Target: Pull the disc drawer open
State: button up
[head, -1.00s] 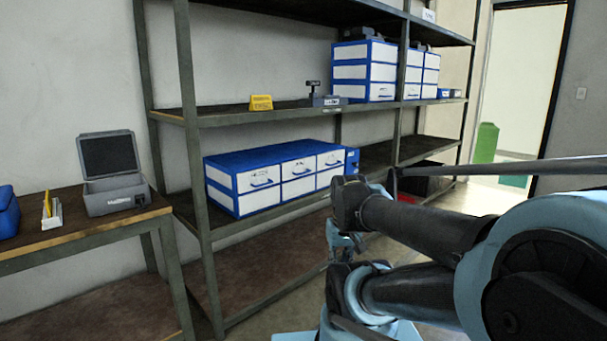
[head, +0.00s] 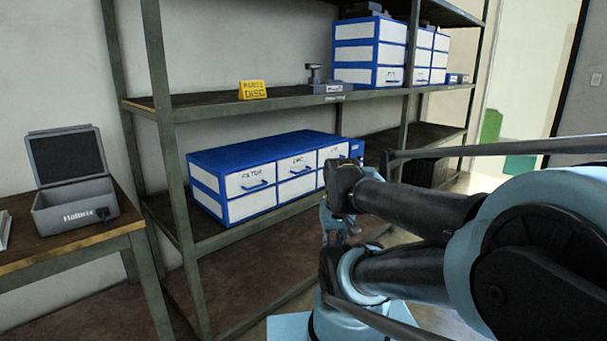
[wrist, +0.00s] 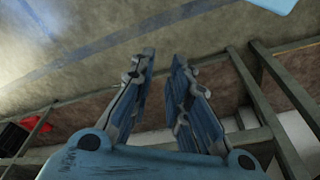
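The blue drawer unit (head: 236,159) with white fronts sits on the rack's lower shelf in the head view. Its upper left front reads something like FILTER. The disc drawer (head: 297,167) is the upper middle front, with a blue handle, and looks shut. The label on the front to its right is hard to read and my arm partly covers that end. My gripper (wrist: 164,60) shows in the wrist view with its two fingers apart and nothing between them. In the head view it is mostly hidden behind my arm, low and to the right of the unit.
A rack post (head: 163,140) stands left of the unit. A yellow sign (head: 252,90) and a small grey device stand on the shelf above, near blue-white drawer stacks (head: 362,53). A table (head: 75,245) with an open grey case (head: 75,208) is at the left.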

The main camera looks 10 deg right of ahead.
jog(key=w+a+r+m+t+y, duration=0.1)
jog(key=w+a+r+y, duration=0.1)
jog(key=w, duration=0.4)
jog(key=w+a+r+m+y, duration=0.2)
jog(key=w+r, duration=0.1)
jog(key=w, duration=0.2)
jog(key=m+t+y, duration=0.5)
jog(key=m+t, duration=0.3)
jog(key=t, duration=0.2)
send_near(304, 171)
jog(key=x, duration=1)
jog(key=shift+w+d+f, duration=0.2)
jog(key=shift+w, duration=0.35)
jog(key=shift+c, duration=0.5)
grip_shut()
